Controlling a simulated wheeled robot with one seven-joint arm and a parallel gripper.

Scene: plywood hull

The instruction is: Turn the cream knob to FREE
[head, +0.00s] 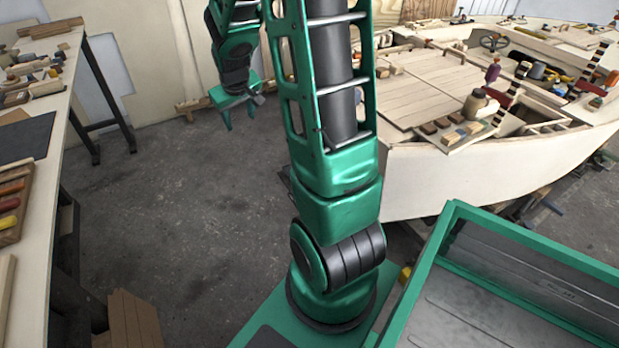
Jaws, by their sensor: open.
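My gripper (239,112) hangs at the upper middle left of the head view, fingers pointing down and apart. It is open and empty, over bare floor between the workbench and the boat hull. I cannot make out a cream knob or a FREE marking in this view. The plywood hull (470,180) stands at the right, with many small fittings on its deck, too small to tell apart.
A workbench (52,190) with tools and blocks runs along the left. Wood boards (133,320) stand below it. A small tray of blocks (455,134) sits at the hull's near edge. The grey floor (180,210) between bench and hull is clear.

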